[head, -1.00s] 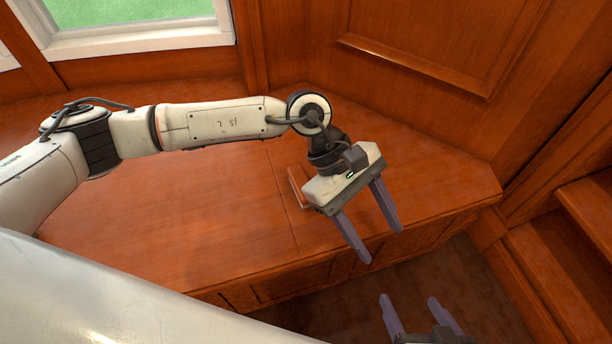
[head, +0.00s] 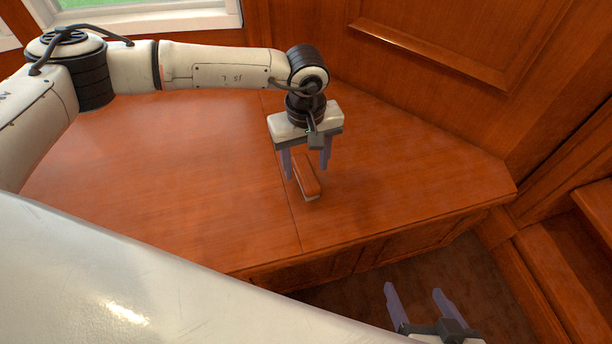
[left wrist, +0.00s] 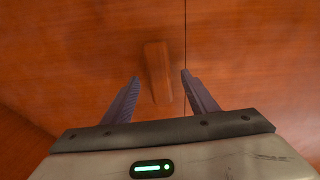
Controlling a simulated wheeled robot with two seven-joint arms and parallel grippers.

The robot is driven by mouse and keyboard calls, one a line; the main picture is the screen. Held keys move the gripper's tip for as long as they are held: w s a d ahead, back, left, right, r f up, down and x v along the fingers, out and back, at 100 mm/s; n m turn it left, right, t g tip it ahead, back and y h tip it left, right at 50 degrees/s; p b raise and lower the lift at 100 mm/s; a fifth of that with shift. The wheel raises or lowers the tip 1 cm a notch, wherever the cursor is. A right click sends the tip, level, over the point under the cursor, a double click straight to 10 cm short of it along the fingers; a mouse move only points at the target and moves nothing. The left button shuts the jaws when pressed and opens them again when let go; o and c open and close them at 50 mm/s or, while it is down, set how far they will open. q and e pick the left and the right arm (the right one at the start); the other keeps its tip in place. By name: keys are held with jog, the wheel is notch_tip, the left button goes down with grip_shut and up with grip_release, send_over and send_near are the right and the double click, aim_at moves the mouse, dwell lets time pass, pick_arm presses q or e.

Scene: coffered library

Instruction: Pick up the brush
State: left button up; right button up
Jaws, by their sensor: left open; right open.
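The brush (head: 307,180) is a small block with an orange-brown wooden top and a pale lower edge. It lies on the wooden bench top (head: 180,190), just right of a seam. My left gripper (head: 306,172) is open, pointing down above the brush. In the left wrist view the brush (left wrist: 157,72) shows ahead of and between the two open fingers (left wrist: 160,77), with a gap on each side, nearer the left finger. No contact is visible. My right gripper (head: 414,292) is open and empty, low in the head view, over the floor beyond the bench's front edge.
The bench's front edge (head: 370,234) runs in front of the brush, with the dark floor (head: 440,270) below. A panelled wall (head: 440,60) rises behind, and wooden steps (head: 560,240) stand at the right. The bench top around the brush is clear.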

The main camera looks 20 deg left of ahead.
aim_at(306, 172)
pick_arm(q)
notch_tip(306, 172, down, 4)
jog(key=shift+r, duration=0.2)
jog(key=c, duration=1.2)
jog(key=shift+d+r+p, duration=0.1)
jog(key=shift+r+p, duration=0.55)
jog(key=shift+r, duration=4.45)
